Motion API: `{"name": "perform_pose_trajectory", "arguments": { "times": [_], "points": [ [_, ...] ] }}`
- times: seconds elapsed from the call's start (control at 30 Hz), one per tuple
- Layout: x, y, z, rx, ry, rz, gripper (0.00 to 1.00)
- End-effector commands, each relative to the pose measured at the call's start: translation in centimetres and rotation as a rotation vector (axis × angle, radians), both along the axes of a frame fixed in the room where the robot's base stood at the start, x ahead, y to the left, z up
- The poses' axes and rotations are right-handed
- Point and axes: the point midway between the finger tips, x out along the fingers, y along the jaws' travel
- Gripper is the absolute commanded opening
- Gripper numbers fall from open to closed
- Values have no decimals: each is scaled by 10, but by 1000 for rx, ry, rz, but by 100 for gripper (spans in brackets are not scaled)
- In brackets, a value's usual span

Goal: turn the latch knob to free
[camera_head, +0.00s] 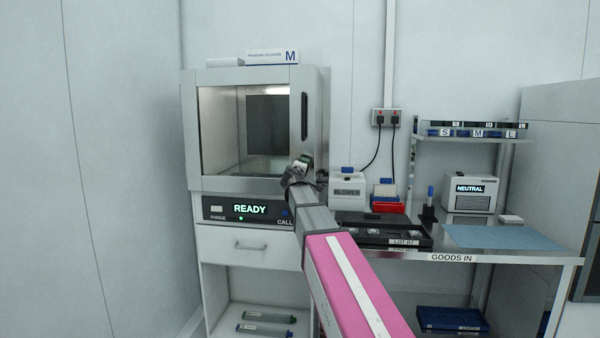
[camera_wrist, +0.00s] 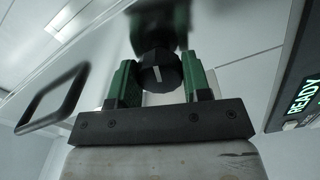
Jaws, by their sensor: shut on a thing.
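The latch knob (camera_wrist: 160,72) is a dark round knob with a white pointer line, seen in the wrist view at the upper middle. My gripper (camera_wrist: 160,80) has green-padded fingers, one on each side of the knob, and is shut on it. The pointer line stands nearly upright in the wrist view, tilted slightly. In the head view my gripper (camera_head: 300,165) is at the right front edge of the test handler (camera_head: 196,130), and it and my arm hide the knob. The handler's glass door (camera_head: 225,130) appears shut.
The handler's panel reads READY (camera_head: 249,209). A dark bar handle (camera_wrist: 55,100) stands left of my gripper in the wrist view. A BLOWER box (camera_head: 347,193), a black LOT tray (camera_head: 375,232) and a NEUTRAL unit (camera_head: 470,193) stand on the bench at right.

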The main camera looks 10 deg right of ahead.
Motion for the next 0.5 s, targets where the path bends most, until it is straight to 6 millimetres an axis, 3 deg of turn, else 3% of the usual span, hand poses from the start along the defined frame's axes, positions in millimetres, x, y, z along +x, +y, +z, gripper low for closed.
{"name": "perform_pose_trajectory", "arguments": {
  "times": [0.5],
  "points": [
    [0, 0, -1, -287, 94, -1, 21]
  ]
}}
